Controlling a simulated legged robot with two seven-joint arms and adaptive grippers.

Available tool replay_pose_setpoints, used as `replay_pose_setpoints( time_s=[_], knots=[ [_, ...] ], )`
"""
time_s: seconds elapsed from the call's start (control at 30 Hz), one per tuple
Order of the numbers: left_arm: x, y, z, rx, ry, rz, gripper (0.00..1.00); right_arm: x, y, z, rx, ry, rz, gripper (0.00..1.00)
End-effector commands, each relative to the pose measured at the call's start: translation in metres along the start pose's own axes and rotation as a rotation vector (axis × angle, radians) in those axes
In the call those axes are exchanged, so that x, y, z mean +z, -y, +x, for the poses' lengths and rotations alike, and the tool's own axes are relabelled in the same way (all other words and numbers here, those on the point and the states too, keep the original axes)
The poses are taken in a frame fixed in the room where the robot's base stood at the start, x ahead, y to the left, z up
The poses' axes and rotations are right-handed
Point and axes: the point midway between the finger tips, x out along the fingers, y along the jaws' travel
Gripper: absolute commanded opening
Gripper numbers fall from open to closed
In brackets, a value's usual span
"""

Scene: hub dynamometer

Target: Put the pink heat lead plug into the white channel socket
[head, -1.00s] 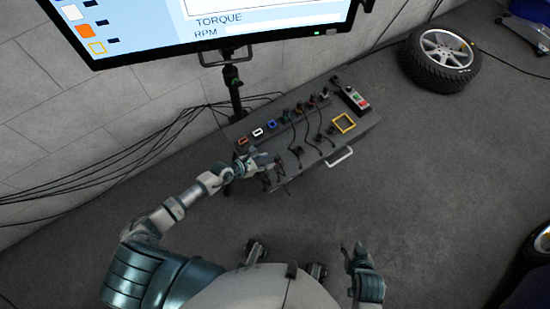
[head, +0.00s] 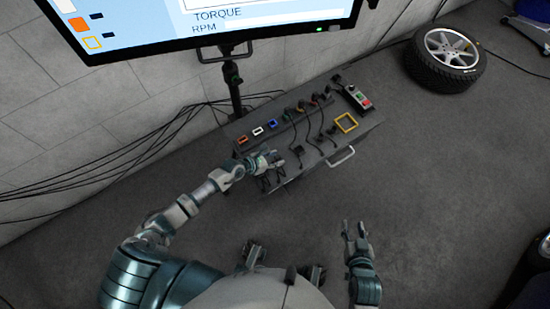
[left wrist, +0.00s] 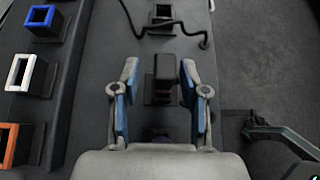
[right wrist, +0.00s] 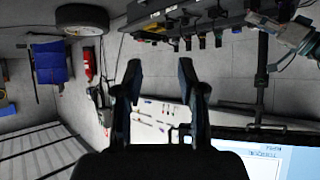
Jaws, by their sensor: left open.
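The white channel socket (head: 257,131) sits in the row at the bench's back, between the orange and blue sockets. It also shows at the left of the left wrist view (left wrist: 19,72). My left gripper (head: 272,157) is over the bench's front left part. In the left wrist view the left gripper (left wrist: 160,82) is open, its fingers on either side of a dark upright plug (left wrist: 164,72), with gaps visible. No pink shows clearly on this plug, so I cannot tell its colour. My right gripper (head: 354,236) is open and empty, away from the bench; its fingers (right wrist: 160,76) show apart.
The orange socket (head: 242,140) and blue socket (head: 271,123) flank the white one. Black leads run over the bench (head: 365,128), with a yellow frame (head: 346,123) at right. A monitor (head: 215,22) stands behind. A wheel (head: 445,58) lies on the floor, otherwise clear in front.

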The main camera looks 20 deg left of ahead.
Motion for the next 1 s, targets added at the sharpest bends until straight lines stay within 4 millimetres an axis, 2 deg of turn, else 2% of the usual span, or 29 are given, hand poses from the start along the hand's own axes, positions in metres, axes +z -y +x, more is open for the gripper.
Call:
replay_pose_setpoints(
  time_s=[0.03, 0.17, 0.2, 0.53, 1.0],
  knots=[
    [0.0, 0.001, 0.0, -0.001, 0.0, 0.0, 0.36, 0.0, 0.0, 0.001, 0.001, 0.0, -0.001, 0.4],
    [0.0, 0.001, 0.0, -0.001, 0.0, -0.001, 0.04, 0.0, 0.0, 0.001, 0.001, 0.0, -0.001, 0.4],
    [0.0, 0.001, 0.0, -0.001, 0.001, -0.001, 0.0, 0.0, 0.0, 0.001, 0.001, 0.0, -0.001, 0.4],
    [0.003, 0.001, -0.002, -0.002, 0.003, -0.002, 0.0, 0.001, 0.0, -0.001, 0.001, 0.019, -0.002, 0.4],
    [0.008, 0.0, -0.005, -0.001, 0.002, -0.002, 0.0, 0.022, -0.006, -0.009, 0.015, 0.14, 0.0, 0.4]
  ],
)
